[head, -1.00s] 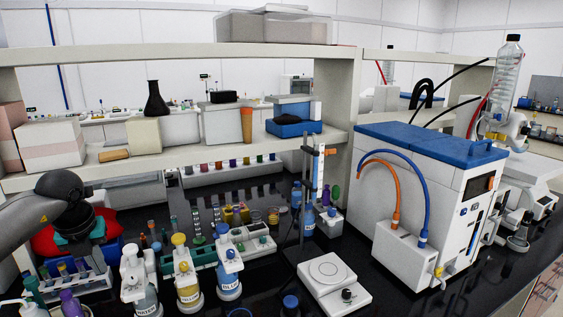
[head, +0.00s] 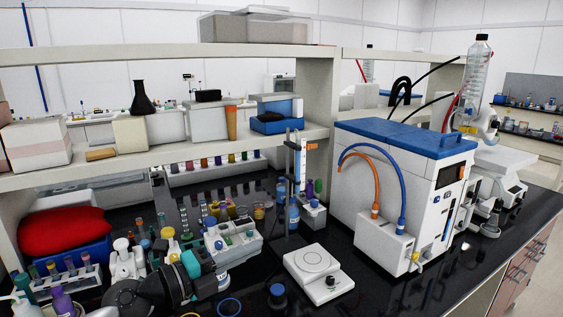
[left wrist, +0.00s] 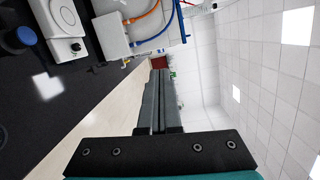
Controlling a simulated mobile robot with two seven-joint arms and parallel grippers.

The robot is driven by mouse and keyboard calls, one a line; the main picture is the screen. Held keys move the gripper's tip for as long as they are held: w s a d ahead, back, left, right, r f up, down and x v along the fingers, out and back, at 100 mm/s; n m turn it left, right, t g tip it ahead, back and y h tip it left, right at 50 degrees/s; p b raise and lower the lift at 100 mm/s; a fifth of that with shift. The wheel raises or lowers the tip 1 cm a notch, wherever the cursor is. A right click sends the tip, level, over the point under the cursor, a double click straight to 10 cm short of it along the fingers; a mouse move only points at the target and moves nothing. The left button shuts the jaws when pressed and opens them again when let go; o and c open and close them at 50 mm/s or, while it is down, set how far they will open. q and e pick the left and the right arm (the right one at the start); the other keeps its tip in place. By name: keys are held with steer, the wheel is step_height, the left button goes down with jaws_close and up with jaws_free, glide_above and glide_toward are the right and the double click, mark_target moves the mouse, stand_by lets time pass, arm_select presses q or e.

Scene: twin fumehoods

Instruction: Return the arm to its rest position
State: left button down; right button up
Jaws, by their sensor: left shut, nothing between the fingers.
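My left arm (head: 150,292) comes in low at the left of the head view, dark grey with a teal band (head: 190,264) near its wrist, in front of the bottles on the bench. In the left wrist view my left gripper (left wrist: 160,80) shows two long grey fingers lying side by side, shut with nothing between them. Beyond the fingertips are pale floor and wall. My right gripper is in neither view.
A white hotplate (head: 318,272) and a blue-topped white machine (head: 400,190) stand to the right. A red bag (head: 62,232) sits in a blue bin at left. Shelves rise behind.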

arm_select(q)
steer(key=s+a+r+n+t+y, duration=0.2)
steer(key=a+n+t+y, duration=0.45)
steer(key=n, duration=0.75)
steer(key=s+a+f+n+g+y, duration=0.1)
steer(key=s+a+f+n+y, duration=0.35)
steer(key=f+n+y, duration=0.4)
steer(key=s+d+f+n+g+h, duration=0.1)
steer(key=s+f+n+g, duration=0.2)
steer(key=s+f+g, duration=0.7)
steer(key=s+d+f+n+g+h, duration=0.1)
steer(key=s+f+n+g, duration=0.15)
steer(key=s+f, duration=0.75)
steer(key=s+f+g+b, duration=0.1)
steer(key=s+f+b, duration=0.25)
steer(key=f, duration=0.95)
steer(key=s+f+g+b, duration=0.15)
steer(key=f+b, duration=0.25)
steer(key=f, duration=0.8)
steer(key=s+a+f+b, duration=0.1)
steer(key=s+f+b, duration=0.2)
steer(key=s+f, duration=0.5)
steer(key=s+a+f+b, duration=0.2)
steer(key=s+f+b, duration=0.2)
steer(key=f, duration=0.9)
steer(key=s, duration=0.3)
steer(key=shift+s+a+f+m+y+b, duration=0.15)
steer(key=shift+s+m+y+b, duration=0.15)
steer(key=shift+s, duration=0.1)
